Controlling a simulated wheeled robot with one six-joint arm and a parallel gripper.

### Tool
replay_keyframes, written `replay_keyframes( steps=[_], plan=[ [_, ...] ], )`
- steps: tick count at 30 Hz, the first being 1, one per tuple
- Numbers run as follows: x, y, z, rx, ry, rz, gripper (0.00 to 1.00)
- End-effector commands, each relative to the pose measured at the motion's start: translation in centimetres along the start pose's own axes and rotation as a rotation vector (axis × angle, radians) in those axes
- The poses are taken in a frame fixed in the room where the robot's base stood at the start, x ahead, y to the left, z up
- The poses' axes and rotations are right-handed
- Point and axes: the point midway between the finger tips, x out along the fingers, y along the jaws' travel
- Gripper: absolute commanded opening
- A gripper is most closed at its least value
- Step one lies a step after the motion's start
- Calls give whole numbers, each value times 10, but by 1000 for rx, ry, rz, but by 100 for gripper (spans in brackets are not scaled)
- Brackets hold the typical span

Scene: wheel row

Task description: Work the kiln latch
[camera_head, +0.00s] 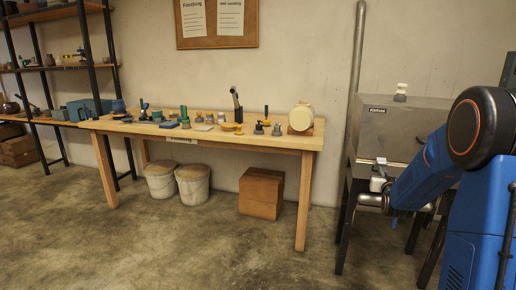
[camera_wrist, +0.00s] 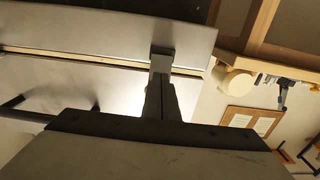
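The kiln (camera_head: 400,115) is a grey metal box on dark legs at the right of the head view. A small pale fitting (camera_head: 381,161) shows on its front and may be part of the latch. My blue arm reaches across the kiln's front, with my gripper (camera_head: 376,188) low beside it. In the wrist view, the kiln's grey face (camera_wrist: 110,28) crosses the top, with a lit seam below. My gripper's fingers (camera_wrist: 162,98) point at that seam, close together. A grey piece with a dark end (camera_wrist: 161,54) lies at their tips; I cannot tell whether they grip it.
A wooden workbench (camera_head: 230,139) with small tools and pots stands left of the kiln. A vertical pipe (camera_head: 356,75) rises beside the kiln. Two buckets (camera_head: 193,187) and a cardboard box (camera_head: 261,193) sit under the bench. The floor in front is clear.

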Motion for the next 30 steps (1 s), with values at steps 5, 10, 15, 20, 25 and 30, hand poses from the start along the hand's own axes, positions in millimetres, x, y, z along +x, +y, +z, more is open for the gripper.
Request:
replay_keyframes(
  steps=[5, 10, 15, 20, 25, 30],
  plan=[
    [3, 0, -5, 0, 0, 0, 0],
    [4, 0, -6, 0, 0, 0, 0],
    [3, 0, -6, 0, 0, 0, 0],
    [5, 0, -7, 0, 0, 0, 0],
    [8, 0, -10, 0, 1, 0, 0],
    [12, 0, -14, 0, 0, 0, 0]
  ],
)
